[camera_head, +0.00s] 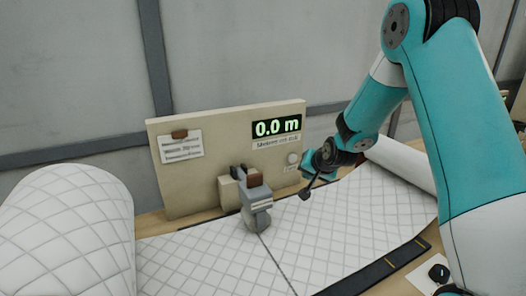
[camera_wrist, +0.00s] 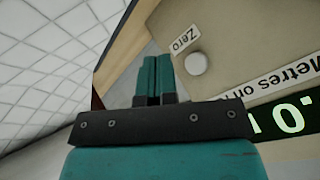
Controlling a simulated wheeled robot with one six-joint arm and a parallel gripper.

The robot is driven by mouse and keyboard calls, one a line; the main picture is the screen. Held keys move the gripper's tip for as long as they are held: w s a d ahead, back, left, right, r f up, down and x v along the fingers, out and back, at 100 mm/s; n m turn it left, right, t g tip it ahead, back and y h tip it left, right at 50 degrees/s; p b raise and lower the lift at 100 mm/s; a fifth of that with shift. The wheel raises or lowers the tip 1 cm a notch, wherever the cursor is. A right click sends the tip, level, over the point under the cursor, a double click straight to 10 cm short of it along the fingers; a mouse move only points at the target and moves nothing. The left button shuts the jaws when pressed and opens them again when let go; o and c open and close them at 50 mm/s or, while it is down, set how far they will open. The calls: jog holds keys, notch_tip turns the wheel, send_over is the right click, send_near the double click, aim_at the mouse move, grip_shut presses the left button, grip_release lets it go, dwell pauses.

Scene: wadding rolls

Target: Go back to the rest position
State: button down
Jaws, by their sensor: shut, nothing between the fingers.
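My gripper (camera_head: 306,190) is at the end of my teal arm, in front of the right part of the beige panel (camera_head: 205,185) in the head view. In the wrist view my gripper (camera_wrist: 155,62) shows its two teal fingers together, with nothing between them. A round white button (camera_wrist: 196,63) labelled "Zero" is just right of the fingertips there; it also shows on the panel in the head view (camera_head: 292,158). I cannot tell whether the fingers touch the panel. The panel's display (camera_head: 277,127) reads 0.0 m.
White quilted wadding (camera_head: 340,215) lies across the table. A grey device (camera_head: 256,208) sits on the wadding before the panel. A dark strip (camera_head: 385,268) runs along the front.

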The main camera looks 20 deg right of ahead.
jog(key=s+a+r+n+g+y, duration=0.2)
jog(key=s+a+r+n, duration=0.25)
jog(key=s+a, duration=0.4)
jog(key=s+a+r+n+g+y, duration=0.25)
jog(key=s+a+r, duration=0.3)
jog(key=a, duration=0.55)
jog(key=s+a+r+n+g, duration=0.2)
jog(key=s+a+n, duration=0.1)
jog(key=s, duration=0.7)
jog(key=s+a+r+n+g, duration=0.2)
jog(key=s+n, duration=0.3)
jog(key=s, duration=0.4)
jog(key=shift+s+a, duration=0.35)
jog(key=shift+a, duration=0.4)
